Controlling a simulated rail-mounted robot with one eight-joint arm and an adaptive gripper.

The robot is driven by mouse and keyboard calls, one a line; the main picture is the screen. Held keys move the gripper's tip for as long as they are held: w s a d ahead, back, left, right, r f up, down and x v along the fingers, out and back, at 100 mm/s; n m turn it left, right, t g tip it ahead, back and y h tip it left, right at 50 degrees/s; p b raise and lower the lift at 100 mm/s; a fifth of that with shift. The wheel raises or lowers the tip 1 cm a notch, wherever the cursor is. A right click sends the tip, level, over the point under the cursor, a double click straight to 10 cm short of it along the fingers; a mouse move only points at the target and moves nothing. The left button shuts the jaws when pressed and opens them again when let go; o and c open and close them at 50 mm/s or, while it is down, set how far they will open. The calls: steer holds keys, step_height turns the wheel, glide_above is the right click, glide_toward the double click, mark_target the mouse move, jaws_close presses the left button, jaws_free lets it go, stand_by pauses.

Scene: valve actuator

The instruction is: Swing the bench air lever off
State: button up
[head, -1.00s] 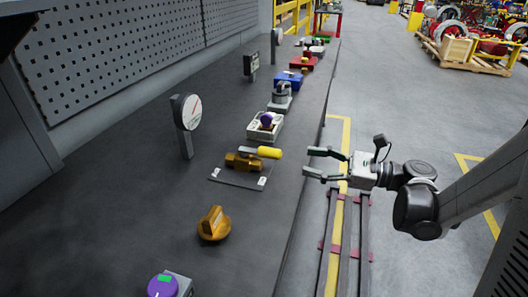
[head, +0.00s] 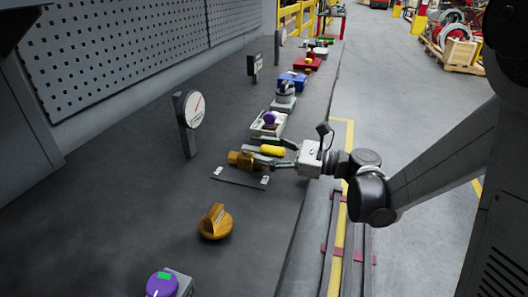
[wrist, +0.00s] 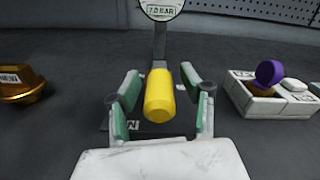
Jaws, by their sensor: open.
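The air lever is a yellow cylindrical handle (head: 272,150) on a brass valve body (head: 240,160), which sits on a dark plate with small white labels on the bench. The handle points toward the bench's front edge. My gripper (head: 280,154) is open, with one finger on each side of the yellow handle. In the wrist view the yellow handle (wrist: 160,96) lies between the green-padded fingers, with gaps showing on both sides. The brass body is hidden behind the handle there. The plate's labels are partly covered in the wrist view.
A gauge (head: 188,120) stands behind the valve; its 7.0 BAR label shows in the wrist view (wrist: 160,10). An orange knob (head: 214,222) is nearer, and a white box with a purple knob (head: 268,124) is just beyond. A purple knob (head: 162,285) stands at the near edge.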

steer(key=shift+w+a, duration=0.1)
steer(key=shift+a, duration=0.2)
jaws_close()
